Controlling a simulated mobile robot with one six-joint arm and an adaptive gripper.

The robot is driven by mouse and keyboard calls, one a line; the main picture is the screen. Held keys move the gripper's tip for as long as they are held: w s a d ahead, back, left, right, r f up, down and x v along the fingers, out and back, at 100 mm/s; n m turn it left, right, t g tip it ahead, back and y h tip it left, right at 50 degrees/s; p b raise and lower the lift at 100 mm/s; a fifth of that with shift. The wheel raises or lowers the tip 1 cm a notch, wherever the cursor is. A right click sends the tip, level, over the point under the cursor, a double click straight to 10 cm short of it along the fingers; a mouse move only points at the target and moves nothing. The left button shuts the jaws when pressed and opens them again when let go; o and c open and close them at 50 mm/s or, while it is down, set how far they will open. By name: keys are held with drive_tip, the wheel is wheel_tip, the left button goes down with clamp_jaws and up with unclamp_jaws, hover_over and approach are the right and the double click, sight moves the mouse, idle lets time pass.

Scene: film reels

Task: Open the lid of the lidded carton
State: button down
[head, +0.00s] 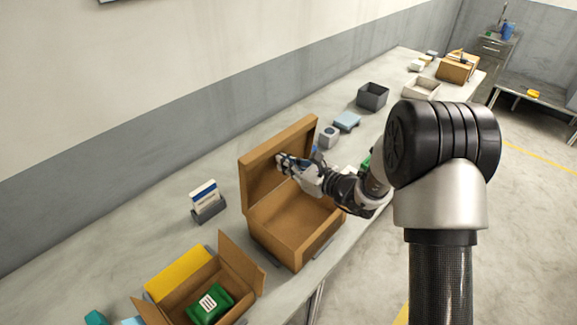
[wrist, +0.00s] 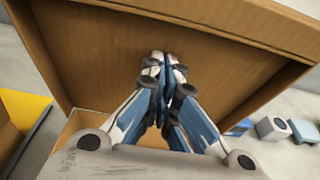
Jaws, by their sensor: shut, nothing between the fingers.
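The lidded carton (head: 278,249) is a brown cardboard box on the long grey bench in the head view. Its lid (head: 262,157) is hinged at the wall side and stands raised, close to upright, so the empty inside shows. My gripper (head: 283,160) is shut and empty, with its fingertips at the inner face of the lid. In the wrist view the shut fingertips (wrist: 163,62) point at the lid's inner face (wrist: 105,45), which fills most of the picture. I cannot tell whether they touch it. My arm hides part of the carton's right side.
An open box with a green packet (head: 208,303) stands near left, beside a yellow panel (head: 178,273). A card holder (head: 207,203) is left of the carton. Beyond it are a grey cube (head: 329,137), a blue box (head: 347,121) and a dark bin (head: 372,96).

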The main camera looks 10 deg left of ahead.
sight(275, 170)
drive_tip(key=shift+b+x, duration=0.95)
drive_tip(key=shift+x, duration=1.35)
drive_tip(key=f+v, duration=0.2)
drive_tip(key=v, duration=1.1)
drive_tip(key=shift+s+d+f+b, duration=0.2)
drive_tip(key=shift+f+b, duration=0.05)
drive_tip(key=shift+b, duration=0.2)
drive_tip(key=shift+r, duration=0.1)
drive_tip(key=s+a+r+n+g+h, duration=0.1)
drive_tip(key=s+a+r+n+g, duration=0.1)
drive_tip(key=s+r+n+g, duration=0.45)
drive_tip(key=s+a+r+n+g+h, duration=0.1)
drive_tip(key=s+r+n, duration=0.2)
drive_tip(key=s+n, duration=0.65)
drive_tip(key=s+d+r+n+t+h, duration=0.1)
drive_tip(key=s+d+n+t+h, duration=0.2)
drive_tip(key=s+d+n+h, duration=0.6)
drive_tip(key=s+d+h, duration=0.1)
drive_tip(key=s+d, duration=0.6)
drive_tip(key=d, duration=0.2)
drive_tip(key=shift+d+r+h, duration=0.15)
drive_tip(key=shift+r+h, duration=0.05)
drive_tip(key=shift+h, duration=0.2)
